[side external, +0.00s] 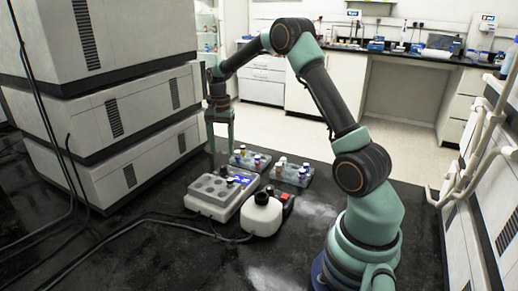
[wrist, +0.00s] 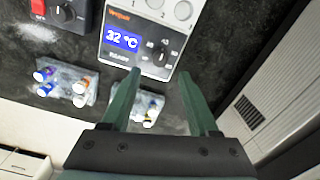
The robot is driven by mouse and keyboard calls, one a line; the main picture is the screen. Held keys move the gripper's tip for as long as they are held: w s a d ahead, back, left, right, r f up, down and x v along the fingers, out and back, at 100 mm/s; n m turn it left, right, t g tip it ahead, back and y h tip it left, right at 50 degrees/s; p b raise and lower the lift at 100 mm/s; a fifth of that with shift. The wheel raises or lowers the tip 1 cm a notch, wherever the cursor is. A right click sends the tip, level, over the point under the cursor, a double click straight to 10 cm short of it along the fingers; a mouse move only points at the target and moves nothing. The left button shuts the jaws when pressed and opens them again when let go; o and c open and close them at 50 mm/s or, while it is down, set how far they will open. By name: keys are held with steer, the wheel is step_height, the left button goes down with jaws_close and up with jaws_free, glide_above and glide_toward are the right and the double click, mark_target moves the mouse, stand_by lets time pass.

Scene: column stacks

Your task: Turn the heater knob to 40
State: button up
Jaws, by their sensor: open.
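The heater is a pale box with wells in its top, standing on the dark bench in the side view (side external: 207,204). In the wrist view (wrist: 117,63) its blue display reads 32 °C. The dark round heater knob (wrist: 160,55) sits right of the display, with small printed numbers around it; its pointer direction is too small to read surely. My gripper (wrist: 160,74) is open and empty, its green fingers spread to either side of the knob's line. In the side view my gripper (side external: 221,148) hangs fingers down above and behind the heater, apart from it.
Two racks of capped vials (side external: 250,160) (side external: 291,172) stand behind the heater. A white round vessel with a black cap (side external: 262,215) stands beside a dark box with a red switch (side external: 287,198). Large stacked white units (side external: 110,120) rise at left. A cable crosses the front bench.

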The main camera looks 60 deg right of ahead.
mark_target(223, 166)
step_height(223, 166, up, 6)
stand_by(0.5)
